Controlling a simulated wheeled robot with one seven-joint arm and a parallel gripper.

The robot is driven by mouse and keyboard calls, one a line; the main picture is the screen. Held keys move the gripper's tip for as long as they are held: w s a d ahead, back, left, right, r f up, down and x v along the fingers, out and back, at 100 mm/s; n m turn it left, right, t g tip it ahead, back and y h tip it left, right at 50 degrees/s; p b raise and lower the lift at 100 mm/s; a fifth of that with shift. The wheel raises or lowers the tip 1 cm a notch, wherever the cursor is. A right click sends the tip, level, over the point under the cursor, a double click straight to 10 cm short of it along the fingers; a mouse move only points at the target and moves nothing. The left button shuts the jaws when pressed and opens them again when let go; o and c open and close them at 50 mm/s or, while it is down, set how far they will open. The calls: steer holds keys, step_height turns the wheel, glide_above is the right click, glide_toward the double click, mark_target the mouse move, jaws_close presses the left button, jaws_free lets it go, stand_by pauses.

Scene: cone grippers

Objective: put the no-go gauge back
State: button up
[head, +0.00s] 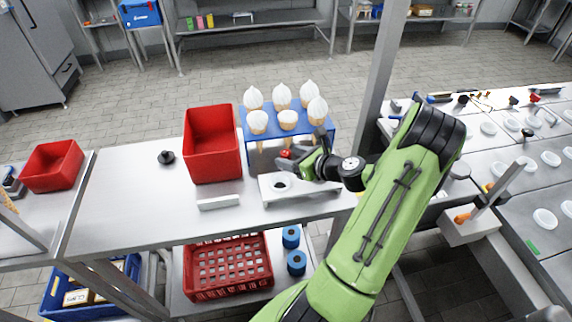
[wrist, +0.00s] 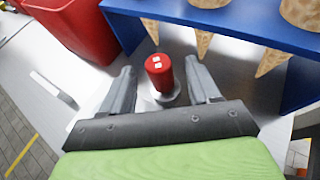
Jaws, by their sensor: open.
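A red cylinder with two small white marks, which looks like the no-go gauge (wrist: 158,72), stands on a pale round base in the wrist view. Its red top also shows in the head view (head: 286,153). My gripper (head: 290,162) is open, with one finger on each side of the red cylinder in the wrist view (wrist: 160,66). I see gaps between it and both fingers. A white block with a dark round opening (head: 264,189) lies on the bench just in front of the gripper. The lower part of the gauge is partly hidden in the head view.
A blue rack (head: 262,158) holding several cream-topped cones stands close behind my gripper, cone tips hanging below its shelf. A red bin (head: 212,160) is to its left. A white bar (head: 218,202) and a dark knob (head: 166,157) lie on the bench. The left bench is mostly clear.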

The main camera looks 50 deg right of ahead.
steer(key=x, duration=0.3)
steer(key=shift+f, duration=0.1)
steer(key=shift+s, duration=0.15)
steer(key=shift+c, duration=0.5)
jaws_close()
